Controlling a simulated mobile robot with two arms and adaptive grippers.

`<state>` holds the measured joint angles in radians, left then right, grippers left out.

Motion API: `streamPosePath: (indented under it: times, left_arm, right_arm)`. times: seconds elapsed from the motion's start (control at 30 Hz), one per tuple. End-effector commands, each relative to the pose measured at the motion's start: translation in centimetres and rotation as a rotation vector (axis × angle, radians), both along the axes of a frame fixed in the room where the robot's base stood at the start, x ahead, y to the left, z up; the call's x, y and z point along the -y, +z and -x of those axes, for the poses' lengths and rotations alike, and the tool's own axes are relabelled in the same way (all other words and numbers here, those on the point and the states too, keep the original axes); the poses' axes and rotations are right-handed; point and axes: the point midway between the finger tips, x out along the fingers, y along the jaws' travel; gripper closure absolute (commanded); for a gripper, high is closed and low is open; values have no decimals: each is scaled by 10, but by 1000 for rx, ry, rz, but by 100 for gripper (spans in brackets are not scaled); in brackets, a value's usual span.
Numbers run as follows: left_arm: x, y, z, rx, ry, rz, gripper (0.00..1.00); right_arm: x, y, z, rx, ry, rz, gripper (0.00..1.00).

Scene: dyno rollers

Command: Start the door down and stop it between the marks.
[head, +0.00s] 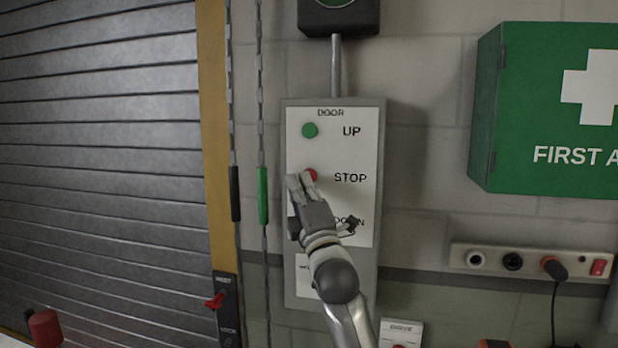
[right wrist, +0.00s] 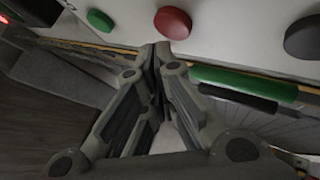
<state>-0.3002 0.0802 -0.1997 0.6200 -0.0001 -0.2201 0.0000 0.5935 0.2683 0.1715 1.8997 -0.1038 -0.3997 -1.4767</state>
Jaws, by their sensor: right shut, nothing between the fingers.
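The grey roller door (head: 100,130) fills the left of the head view; its lower edge and any marks are not seen. The DOOR panel (head: 365,215) has a green UP button (head: 309,130) and a red STOP button (head: 311,174), partly covered by my fingers. The DOWN button is hidden behind my gripper there; a dark button (right wrist: 303,36) shows beside the red one (right wrist: 173,22) in the right wrist view. My right gripper (head: 300,179) is shut and empty, fingertips at the red button; I cannot tell whether they touch it. My left gripper is not in view.
Two chains with a black sleeve (head: 235,194) and a green sleeve (head: 262,195) hang left of the panel. A red lever (head: 215,301) sits low beside the yellow door frame (head: 213,120). A green first aid box (head: 550,110) and a socket strip (head: 530,262) are at right.

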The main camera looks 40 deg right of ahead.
Motion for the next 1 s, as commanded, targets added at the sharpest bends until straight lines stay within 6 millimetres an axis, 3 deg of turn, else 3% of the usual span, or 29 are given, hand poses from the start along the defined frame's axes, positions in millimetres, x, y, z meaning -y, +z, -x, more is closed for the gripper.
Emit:
streamPosePath:
  times: [1.0]
  left_arm:
    - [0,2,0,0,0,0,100]
  right_arm:
    - [8,0,-7,0,-1,1,100]
